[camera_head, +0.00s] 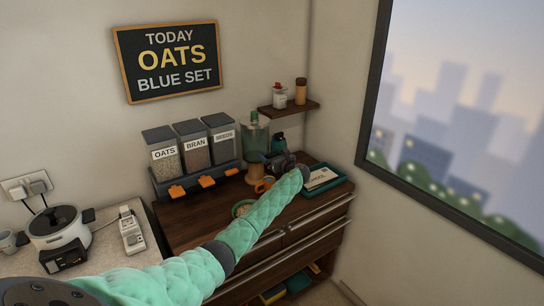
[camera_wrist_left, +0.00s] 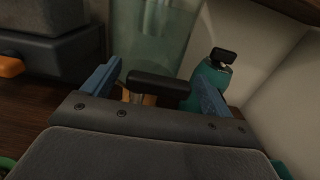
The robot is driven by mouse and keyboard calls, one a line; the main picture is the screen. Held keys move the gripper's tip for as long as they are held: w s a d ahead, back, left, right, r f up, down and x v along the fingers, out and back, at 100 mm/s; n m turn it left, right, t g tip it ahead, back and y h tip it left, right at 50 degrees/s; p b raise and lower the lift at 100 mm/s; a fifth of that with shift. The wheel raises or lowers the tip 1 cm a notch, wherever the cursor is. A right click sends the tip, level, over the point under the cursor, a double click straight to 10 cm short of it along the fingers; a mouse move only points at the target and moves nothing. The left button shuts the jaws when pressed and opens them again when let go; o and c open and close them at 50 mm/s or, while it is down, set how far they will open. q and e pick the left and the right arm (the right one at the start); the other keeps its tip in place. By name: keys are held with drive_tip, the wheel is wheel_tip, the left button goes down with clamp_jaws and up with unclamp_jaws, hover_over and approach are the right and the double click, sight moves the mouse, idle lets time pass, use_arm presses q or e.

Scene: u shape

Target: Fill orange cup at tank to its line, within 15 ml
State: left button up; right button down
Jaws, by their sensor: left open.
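The tank (camera_head: 255,141) is a clear greenish cylinder on a wooden stand at the back of the brown counter. It also shows in the wrist view (camera_wrist_left: 160,42), behind my gripper. A small orange thing (camera_head: 264,184), which looks like the orange cup, is at the foot of the tank, partly hidden; its fill level and line cannot be seen. My left gripper (camera_head: 273,164) is open in front of the tank. In the wrist view its blue fingers (camera_wrist_left: 158,92) stand on either side of a black bar-shaped lever (camera_wrist_left: 158,84). I cannot tell whether they touch it.
Dispensers labelled OATS (camera_head: 162,155), BRAN (camera_head: 194,147) and SEEDS (camera_head: 222,139) stand left of the tank. A teal bottle (camera_wrist_left: 208,80) stands close right of my fingers. A teal tray (camera_head: 338,188) with a card lies right. A bowl (camera_head: 242,208) sits beside my arm.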

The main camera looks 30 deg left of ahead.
use_arm(q)
drive_tip(key=shift+s+d+f, duration=0.1)
drive_tip(key=shift+d+f, duration=0.05)
drive_tip(key=shift+d, duration=0.15)
drive_tip(key=b+v, duration=0.2)
drive_tip(key=v, duration=0.3)
drive_tip(key=shift+d, duration=0.35)
drive_tip(key=shift+s+d+b, duration=0.35)
drive_tip(key=shift+d+b, duration=0.1)
drive_tip(key=shift+d, duration=0.2)
use_arm(e)
drive_tip(key=w+a+r, duration=0.2)
drive_tip(key=w+r, duration=0.1)
drive_tip(key=w, duration=0.1)
drive_tip(key=shift+w+a+r, duration=0.25)
drive_tip(key=shift+r, duration=0.1)
drive_tip(key=shift+d, duration=0.1)
